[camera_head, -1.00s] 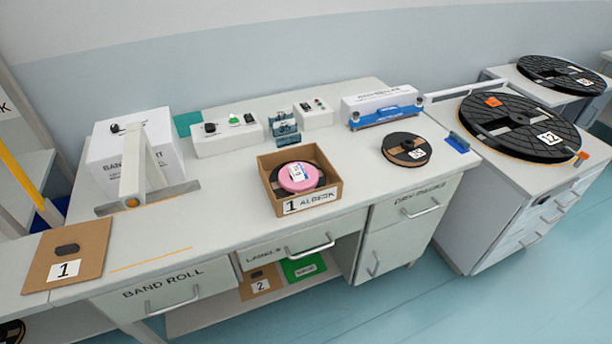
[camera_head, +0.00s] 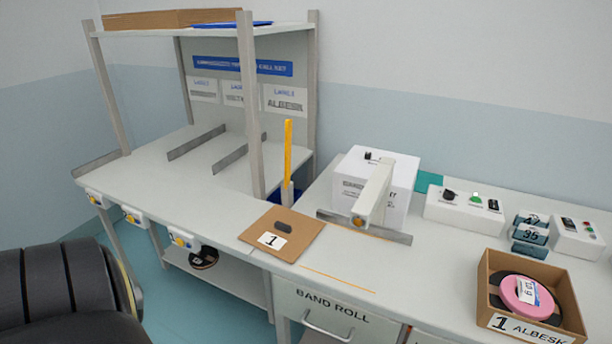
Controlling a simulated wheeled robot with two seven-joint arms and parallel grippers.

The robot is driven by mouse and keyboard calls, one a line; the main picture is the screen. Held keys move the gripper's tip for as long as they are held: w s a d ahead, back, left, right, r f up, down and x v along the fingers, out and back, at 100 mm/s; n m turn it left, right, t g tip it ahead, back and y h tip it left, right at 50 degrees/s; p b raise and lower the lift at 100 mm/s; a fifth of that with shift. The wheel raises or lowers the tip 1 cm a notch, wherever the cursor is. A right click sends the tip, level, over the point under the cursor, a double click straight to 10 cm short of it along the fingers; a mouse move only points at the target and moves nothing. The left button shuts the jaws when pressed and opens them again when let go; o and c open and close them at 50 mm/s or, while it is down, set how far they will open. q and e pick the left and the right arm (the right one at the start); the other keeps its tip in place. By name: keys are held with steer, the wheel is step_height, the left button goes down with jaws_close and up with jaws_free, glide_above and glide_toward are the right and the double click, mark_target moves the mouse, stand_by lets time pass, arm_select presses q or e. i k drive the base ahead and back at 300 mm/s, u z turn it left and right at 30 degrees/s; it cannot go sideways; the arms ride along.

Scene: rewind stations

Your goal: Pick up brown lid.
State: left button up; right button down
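The brown lid (camera_head: 300,231) lies flat on the bench at the middle of the view, near the front edge. It is a square of brown cardboard with a dark oval grip (camera_head: 283,227) and a white label marked 1 (camera_head: 271,241). The open cardboard box (camera_head: 490,295) marked "1 ALBESK" stands at the lower right. It holds a pink roll (camera_head: 522,296) on a dark reel. Neither of my grippers shows in the view.
A white machine (camera_head: 345,180) with a grey bar stands behind the lid. A yellow post (camera_head: 288,150) rises at the back left of it. Shelf uprights (camera_head: 250,110) stand on the left bench. Control boxes (camera_head: 465,208) sit at the right.

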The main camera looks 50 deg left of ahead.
mark_target(284, 233)
steer(key=u, duration=1.5)
